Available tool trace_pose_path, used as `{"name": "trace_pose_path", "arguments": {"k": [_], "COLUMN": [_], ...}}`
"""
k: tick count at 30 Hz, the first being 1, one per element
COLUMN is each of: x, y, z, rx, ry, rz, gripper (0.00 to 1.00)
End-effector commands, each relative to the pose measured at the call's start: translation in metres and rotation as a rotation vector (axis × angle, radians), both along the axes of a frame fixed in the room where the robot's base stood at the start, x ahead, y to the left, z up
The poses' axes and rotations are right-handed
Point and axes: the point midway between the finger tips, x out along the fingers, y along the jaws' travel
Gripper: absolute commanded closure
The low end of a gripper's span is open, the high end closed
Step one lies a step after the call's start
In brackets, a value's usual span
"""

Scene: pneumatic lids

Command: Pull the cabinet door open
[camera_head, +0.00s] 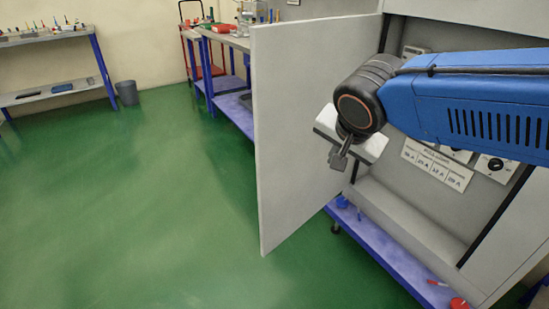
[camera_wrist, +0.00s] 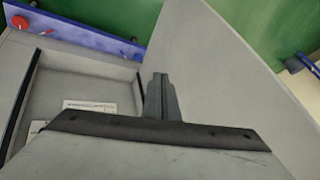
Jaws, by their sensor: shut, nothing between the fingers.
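The cabinet door (camera_head: 300,120) is a light grey panel that stands swung well out from the grey cabinet (camera_head: 430,225). In the wrist view the door (camera_wrist: 205,60) fills the middle and right, with the cabinet interior (camera_wrist: 85,85) at the left. My gripper (camera_head: 338,162) is in front of the door's inner face, on the cabinet side. Its fingers (camera_wrist: 161,85) are closed together with nothing between them. I cannot tell whether they touch the door. No handle shows on the visible face of the door.
Inside the cabinet are labels (camera_head: 437,165) and dials (camera_head: 495,165). A blue shelf (camera_head: 385,250) runs under the cabinet, with a red object (camera_head: 458,303) on it. A workbench (camera_head: 225,40) stands behind the door. The green floor (camera_head: 150,200) to the left is clear.

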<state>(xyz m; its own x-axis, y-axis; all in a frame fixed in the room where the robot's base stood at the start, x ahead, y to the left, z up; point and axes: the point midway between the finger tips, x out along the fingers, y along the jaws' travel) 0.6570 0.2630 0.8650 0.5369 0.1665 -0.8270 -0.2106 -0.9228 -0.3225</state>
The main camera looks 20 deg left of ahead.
Motion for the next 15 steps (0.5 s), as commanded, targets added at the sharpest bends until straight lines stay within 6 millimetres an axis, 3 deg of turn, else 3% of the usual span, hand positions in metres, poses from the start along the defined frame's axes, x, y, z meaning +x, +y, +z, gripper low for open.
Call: {"name": "trace_pose_path", "arguments": {"k": [1,6,10,15], "x": [-0.003,-0.012,-0.018,-0.017], "y": [0.023,0.079,0.101,0.110], "z": [0.000,0.004,0.005,0.001], "rx": [0.016,0.076,0.103,0.112], "ry": [-0.002,-0.008,-0.010,-0.009], "rz": [0.004,-0.009,-0.015,-0.020], "gripper": [1.00,1.00,1.00,1.00]}}
